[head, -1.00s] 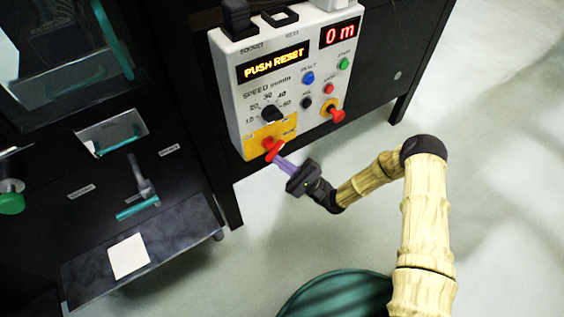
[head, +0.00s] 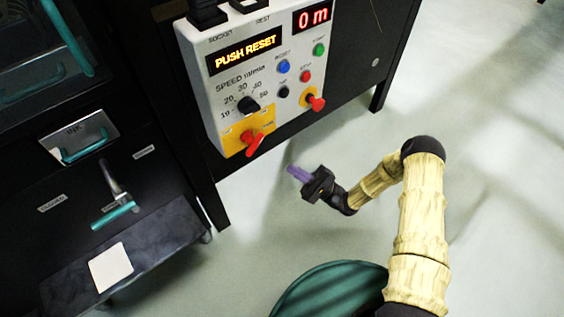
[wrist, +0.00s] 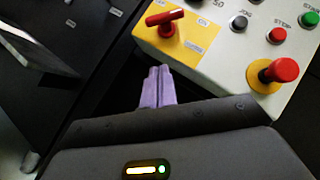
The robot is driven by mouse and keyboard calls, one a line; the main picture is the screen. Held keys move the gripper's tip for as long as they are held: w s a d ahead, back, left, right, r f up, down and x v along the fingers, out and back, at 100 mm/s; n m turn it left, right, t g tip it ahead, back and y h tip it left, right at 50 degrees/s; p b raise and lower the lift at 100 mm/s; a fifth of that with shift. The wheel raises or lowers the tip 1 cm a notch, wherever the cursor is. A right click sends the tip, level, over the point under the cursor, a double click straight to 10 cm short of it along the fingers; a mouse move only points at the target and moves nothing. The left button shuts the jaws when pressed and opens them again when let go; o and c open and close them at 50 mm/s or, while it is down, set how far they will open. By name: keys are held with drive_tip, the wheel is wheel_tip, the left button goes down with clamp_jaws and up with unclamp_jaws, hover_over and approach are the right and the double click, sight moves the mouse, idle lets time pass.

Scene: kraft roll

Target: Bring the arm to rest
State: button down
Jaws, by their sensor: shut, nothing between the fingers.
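My gripper (head: 298,174) has purple fingers that are shut with nothing between them. In the head view it hangs over the pale floor, below and right of the control panel's lower edge, clear of everything. In the wrist view my gripper (wrist: 156,88) points toward the panel's lower edge, with the red rotary handle (wrist: 166,20) beyond the fingertips and apart from them. My arm is bent at a black elbow joint, its pale segments over the floor at the right.
The white control panel (head: 221,103) shows "PUSH RESET" and "0 m". Its red handle (head: 254,143) and red mushroom button (head: 316,103) stick out toward my arm. A dark shelf with a white card (head: 110,267) is at the lower left. Floor at the right is free.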

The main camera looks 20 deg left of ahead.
drive_tip(key=shift+v, duration=0.75)
